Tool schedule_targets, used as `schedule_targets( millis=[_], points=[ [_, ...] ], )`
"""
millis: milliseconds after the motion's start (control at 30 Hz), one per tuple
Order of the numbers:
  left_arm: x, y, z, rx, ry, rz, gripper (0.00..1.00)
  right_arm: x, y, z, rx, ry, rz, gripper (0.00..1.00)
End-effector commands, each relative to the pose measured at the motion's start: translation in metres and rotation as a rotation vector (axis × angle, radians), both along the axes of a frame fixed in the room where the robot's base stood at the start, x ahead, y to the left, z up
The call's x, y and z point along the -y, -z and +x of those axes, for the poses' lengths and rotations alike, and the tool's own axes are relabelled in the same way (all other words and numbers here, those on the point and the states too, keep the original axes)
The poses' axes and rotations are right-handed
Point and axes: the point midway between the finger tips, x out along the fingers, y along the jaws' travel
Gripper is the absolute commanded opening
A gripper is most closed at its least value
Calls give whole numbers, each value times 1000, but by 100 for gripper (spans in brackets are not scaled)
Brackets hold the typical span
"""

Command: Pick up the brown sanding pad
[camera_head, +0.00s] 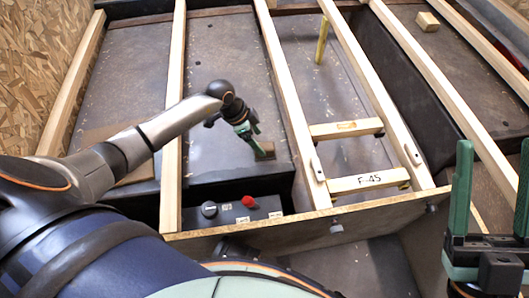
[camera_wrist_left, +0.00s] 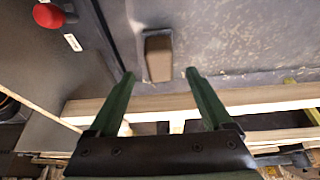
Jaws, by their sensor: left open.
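The brown sanding pad (camera_head: 265,151) lies on the dark floor panel, between two wooden battens. My left gripper (camera_head: 255,140) is just above and beside it, pointing down, and covers part of it. In the left wrist view the pad (camera_wrist_left: 158,62) is upright in the picture, just beyond and between the tips of my open left gripper (camera_wrist_left: 160,73). Nothing is between the fingers, and I cannot tell whether they touch the pad. My right gripper (camera_head: 495,150) is at the lower right of the head view, fingers up, open and empty.
Long wooden battens (camera_head: 285,90) flank the pad. A crosspiece marked F-45 (camera_head: 368,181) is to the right. A small wood block (camera_head: 427,21) lies far right.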

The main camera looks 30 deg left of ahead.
Motion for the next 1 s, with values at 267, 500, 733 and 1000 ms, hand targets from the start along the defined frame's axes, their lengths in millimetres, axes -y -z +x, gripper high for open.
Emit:
schedule_targets(
  millis=[267, 500, 733, 1000],
  points=[
    [8, 27, 6, 1, 1, -2, 84, -2, 25, 1, -1, 5, -18, 62],
    [16, 49, 13, 2, 0, -1, 84, -6, 44, 2, -10, 13, -42, 62],
    [16, 47, 12, 1, 1, -1, 80, -6, 42, 2, -15, 15, -39, 62],
    [16, 48, 12, 1, 1, -1, 50, -5, 41, 2, -13, 15, -31, 62]
  ],
)
